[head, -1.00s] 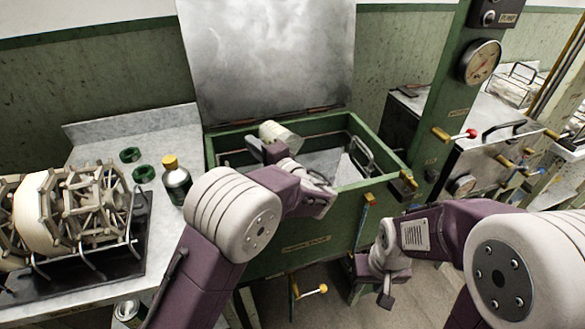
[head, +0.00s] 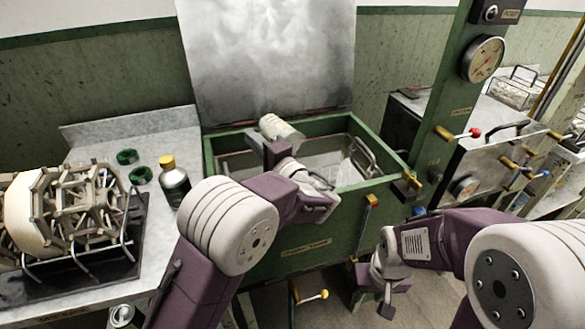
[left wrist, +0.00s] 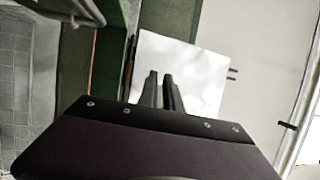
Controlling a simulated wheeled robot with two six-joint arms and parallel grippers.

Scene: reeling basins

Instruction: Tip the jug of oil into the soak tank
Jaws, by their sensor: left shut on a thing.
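In the left wrist view my left gripper's dark fingers (left wrist: 161,90) are close together and the jug cannot be made out. The tank's lid (head: 265,60) stands raised behind it. My right gripper (head: 388,300) hangs low in front of the tank, without the jug; its fingers are unclear.
A wire handle (head: 362,157) shows inside the tank's right end. On the left bench (head: 150,225) are a dark yellow-capped bottle (head: 174,185), green rings (head: 140,175) and a reel (head: 75,210) on a black tray. A gauge post (head: 455,110) stands right of the tank.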

